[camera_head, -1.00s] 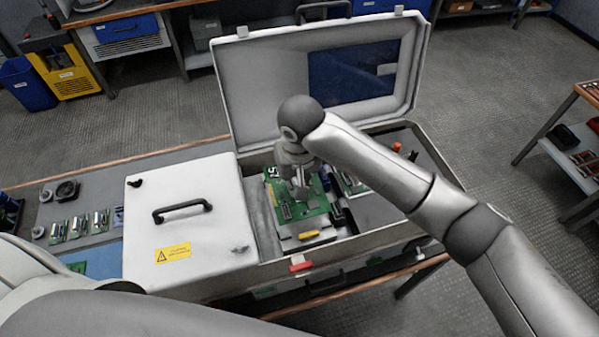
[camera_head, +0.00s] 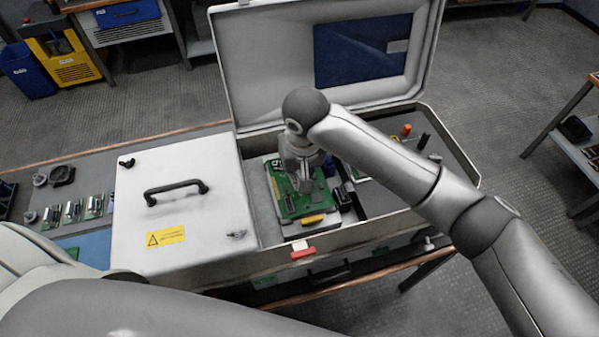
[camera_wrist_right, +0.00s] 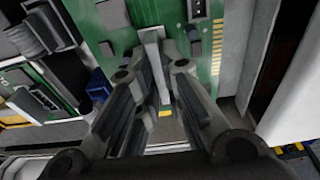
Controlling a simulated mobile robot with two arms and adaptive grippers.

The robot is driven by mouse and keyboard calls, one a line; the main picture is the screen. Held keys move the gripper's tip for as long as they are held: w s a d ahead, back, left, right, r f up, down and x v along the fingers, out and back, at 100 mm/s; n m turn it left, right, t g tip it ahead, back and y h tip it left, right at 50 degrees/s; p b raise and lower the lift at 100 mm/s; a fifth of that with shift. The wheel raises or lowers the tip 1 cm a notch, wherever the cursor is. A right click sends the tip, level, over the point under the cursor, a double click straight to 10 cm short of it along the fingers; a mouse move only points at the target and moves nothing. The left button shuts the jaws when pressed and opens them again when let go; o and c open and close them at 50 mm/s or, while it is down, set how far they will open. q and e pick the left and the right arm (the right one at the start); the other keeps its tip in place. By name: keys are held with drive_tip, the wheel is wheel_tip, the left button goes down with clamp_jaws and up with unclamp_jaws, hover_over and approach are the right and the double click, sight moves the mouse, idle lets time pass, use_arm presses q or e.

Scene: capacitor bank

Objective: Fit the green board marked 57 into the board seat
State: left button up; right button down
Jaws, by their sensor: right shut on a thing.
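The green board (camera_head: 288,204) lies roughly flat inside the open case, with a white marking at its far left corner that is too small to read surely. It also shows in the wrist view (camera_wrist_right: 205,72). My right gripper (camera_head: 304,186) is over the middle of the board. In the wrist view its fingers (camera_wrist_right: 160,62) are closed on a grey upright tab (camera_wrist_right: 152,45) at the board. The board seat is mostly hidden under the board; I cannot tell whether the board is fully down in it. My left gripper is out of view.
The case's open lid (camera_head: 270,65) stands behind the board. A white cover with a black handle (camera_head: 176,192) is to the left. A yellow part (camera_head: 312,219) and a red latch (camera_head: 302,251) are at the near side. Dark parts (camera_head: 343,194) sit close on the right.

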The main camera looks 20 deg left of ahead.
drive_tip(key=shift+r, duration=0.1)
drive_tip(key=shift+f, duration=0.75)
idle(0.4)
drive_tip(key=c, duration=1.5)
unclamp_jaws()
drive_tip(key=r, duration=0.4)
drive_tip(key=s+r, duration=0.1)
drive_tip(key=r, duration=0.3)
drive_tip(key=d+r, duration=0.1)
drive_tip(key=r, duration=0.3)
drive_tip(key=shift+s, duration=0.3)
